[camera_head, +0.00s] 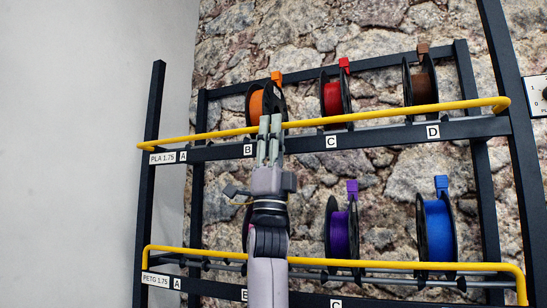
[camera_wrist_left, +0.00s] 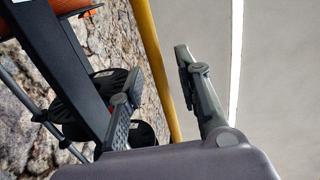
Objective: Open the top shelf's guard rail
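The top shelf's yellow guard rail (camera_head: 390,112) runs across the front of the upper shelf, just above its dark labelled front board (camera_head: 290,145). My left gripper (camera_head: 270,119) points up in front of the rail, between the B and C labels, and its fingertips overlap the rail in the head view. In the left wrist view, the rail (camera_wrist_left: 155,55) passes between the two spread fingers (camera_wrist_left: 160,85), with a gap visible on each side. The gripper is open; contact with the rail cannot be told. My right gripper is out of view.
Orange (camera_head: 256,103), red (camera_head: 332,98) and brown (camera_head: 423,86) spools stand behind the top rail. Purple (camera_head: 339,235) and blue (camera_head: 438,230) spools stand on the lower shelf behind another yellow rail (camera_head: 400,265). A stone wall is behind; a control box (camera_head: 536,93) is at right.

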